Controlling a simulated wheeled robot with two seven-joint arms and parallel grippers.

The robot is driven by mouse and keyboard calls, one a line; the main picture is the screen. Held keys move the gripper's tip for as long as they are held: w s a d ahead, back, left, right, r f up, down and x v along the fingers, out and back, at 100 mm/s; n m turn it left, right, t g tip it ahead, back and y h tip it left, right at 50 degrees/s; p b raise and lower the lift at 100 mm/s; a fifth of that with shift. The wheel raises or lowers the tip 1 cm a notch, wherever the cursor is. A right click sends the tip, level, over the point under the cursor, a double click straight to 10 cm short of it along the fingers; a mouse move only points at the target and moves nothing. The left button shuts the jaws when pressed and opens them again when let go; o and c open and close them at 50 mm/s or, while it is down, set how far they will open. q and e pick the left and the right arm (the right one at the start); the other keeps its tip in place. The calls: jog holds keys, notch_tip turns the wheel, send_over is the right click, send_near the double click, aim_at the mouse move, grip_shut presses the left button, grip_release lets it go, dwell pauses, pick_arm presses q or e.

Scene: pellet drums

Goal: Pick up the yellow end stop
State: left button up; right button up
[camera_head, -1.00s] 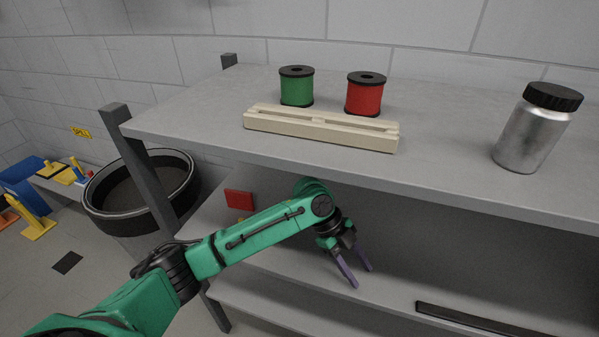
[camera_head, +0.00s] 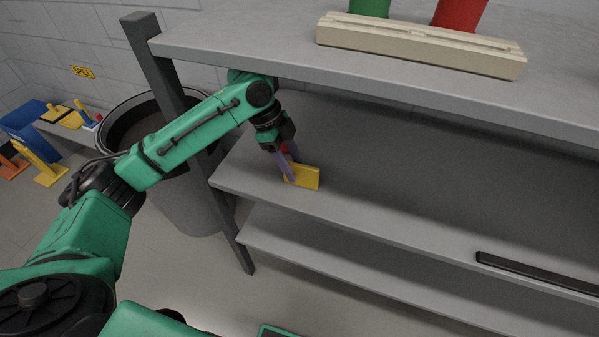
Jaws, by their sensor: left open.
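The yellow end stop (camera_head: 307,177) is a small yellow block standing on the middle shelf (camera_head: 370,205), near its left front edge. My left gripper (camera_head: 292,171) is open and points down at the block's left part. One purple finger lies in front of the block and covers some of it. The other finger is behind it, its tip partly hidden. I cannot tell whether the fingers touch the block. My right gripper is not in view.
The top shelf (camera_head: 270,50) overhangs, carrying a cream rail (camera_head: 420,48) and green and red spools. A grey post (camera_head: 160,75) and a drum (camera_head: 185,200) stand left. A black bar (camera_head: 535,272) lies right.

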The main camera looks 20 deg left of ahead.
aim_at(305, 166)
pick_arm(q)
jog(key=d, duration=0.2)
jog(key=d+f, duration=0.1)
jog(key=shift+d, duration=0.4)
grip_shut()
jog(key=shift+a, duration=0.1)
